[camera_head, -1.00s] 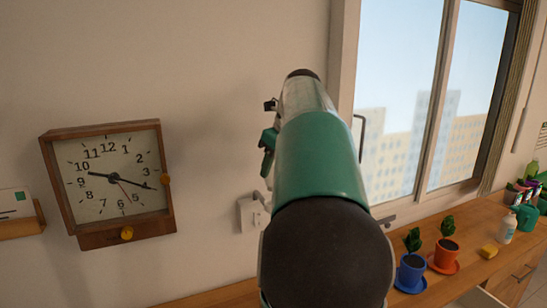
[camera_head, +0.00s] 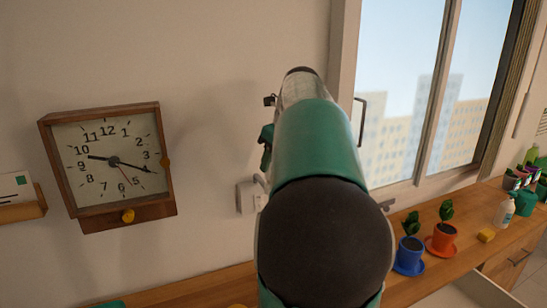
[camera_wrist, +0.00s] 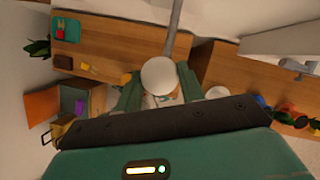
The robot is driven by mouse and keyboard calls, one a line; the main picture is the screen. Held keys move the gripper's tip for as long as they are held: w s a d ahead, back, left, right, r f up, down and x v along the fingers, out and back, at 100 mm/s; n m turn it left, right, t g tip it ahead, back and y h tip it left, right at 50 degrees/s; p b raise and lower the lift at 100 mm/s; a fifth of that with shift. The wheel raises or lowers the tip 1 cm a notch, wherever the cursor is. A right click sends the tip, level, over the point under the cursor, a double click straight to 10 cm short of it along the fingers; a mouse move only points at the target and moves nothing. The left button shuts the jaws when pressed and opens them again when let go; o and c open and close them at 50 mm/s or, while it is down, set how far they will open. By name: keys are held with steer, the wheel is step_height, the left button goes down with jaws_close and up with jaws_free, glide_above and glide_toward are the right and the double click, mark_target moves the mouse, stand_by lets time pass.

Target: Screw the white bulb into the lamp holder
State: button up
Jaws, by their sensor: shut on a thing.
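In the wrist view, the round white bulb (camera_wrist: 159,76) sits between the two green fingers of my gripper (camera_wrist: 159,88). My gripper is shut on it. The bulb's lower part and base are hidden by the fingers and the dark gripper body. A grey rod (camera_wrist: 176,28) runs from the top of the wrist view to just behind the bulb; I cannot tell whether they touch. I cannot make out the lamp holder in either view. In the head view, my arm covers the middle and hides the bulb.
In the head view, a wooden clock (camera_head: 110,165) hangs left of my arm and a wall socket (camera_head: 250,196) is close beside it. A window (camera_head: 425,90) is to the right.

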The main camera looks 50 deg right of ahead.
steer(key=shift+f, duration=0.8)
steer(key=shift+o, duration=1.2)
steer(key=shift+c, duration=1.4)
steer(key=m, duration=0.1)
steer(key=m+h, duration=0.1)
steer(key=m, duration=0.1)
steer(key=shift+w+a, duration=0.1)
steer(key=shift+a, duration=0.1)
steer(key=shift+m+g+h, duration=0.4)
steer(key=shift+m+h, duration=0.1)
steer(key=shift+m, duration=0.6)
steer(key=shift+m+h, duration=0.3)
steer(key=shift+m, duration=0.8)
